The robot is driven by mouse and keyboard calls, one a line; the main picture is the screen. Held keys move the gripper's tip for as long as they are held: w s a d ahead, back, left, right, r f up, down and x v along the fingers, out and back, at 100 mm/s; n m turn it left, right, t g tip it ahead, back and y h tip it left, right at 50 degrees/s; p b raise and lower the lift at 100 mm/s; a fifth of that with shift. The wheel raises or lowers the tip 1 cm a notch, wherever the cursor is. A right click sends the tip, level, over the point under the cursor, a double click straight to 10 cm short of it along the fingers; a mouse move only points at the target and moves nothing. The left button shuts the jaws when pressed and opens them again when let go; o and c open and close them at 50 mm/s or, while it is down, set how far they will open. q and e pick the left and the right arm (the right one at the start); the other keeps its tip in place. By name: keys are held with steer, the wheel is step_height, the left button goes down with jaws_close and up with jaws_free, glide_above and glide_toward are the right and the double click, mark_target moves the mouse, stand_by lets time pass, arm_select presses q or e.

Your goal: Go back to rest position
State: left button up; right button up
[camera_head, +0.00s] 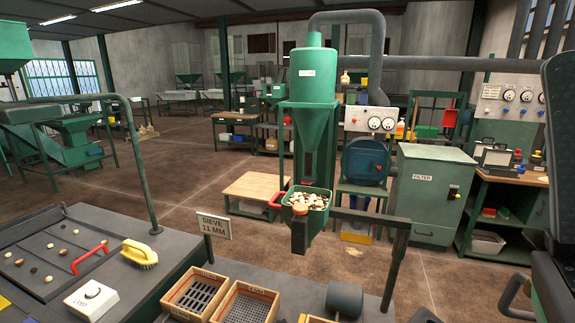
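Neither of my grippers can be made out in the head view. A large dark shape at the right edge is cut off, and I cannot tell whether it is part of my arm. The place ahead has a green cyclone vessel (315,75) with a cone below it. Under it a green bin (312,219) holds pale and brown pieces, with an orange block at its front. No hanging bag is clearly seen.
A dark bench at the lower left carries a red handle (89,258), a yellow brush (139,255) and a white switch box (91,299). Wooden sieve trays (196,293) stand beside it. A green filter cabinet (431,193) is at right. Brown floor lies open behind.

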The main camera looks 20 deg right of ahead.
steer(key=w+d+f+g+h, duration=0.2)
steer(key=w+f+h, duration=0.3)
steer(key=h, duration=0.4)
step_height(320, 180, up, 38)
steer(key=w+g+p, duration=0.1)
steer(key=w+p, duration=0.1)
steer(key=p, duration=3.6)
steer(key=shift+a+r+n+y, duration=0.15)
steer(key=shift+a+n+y, duration=0.15)
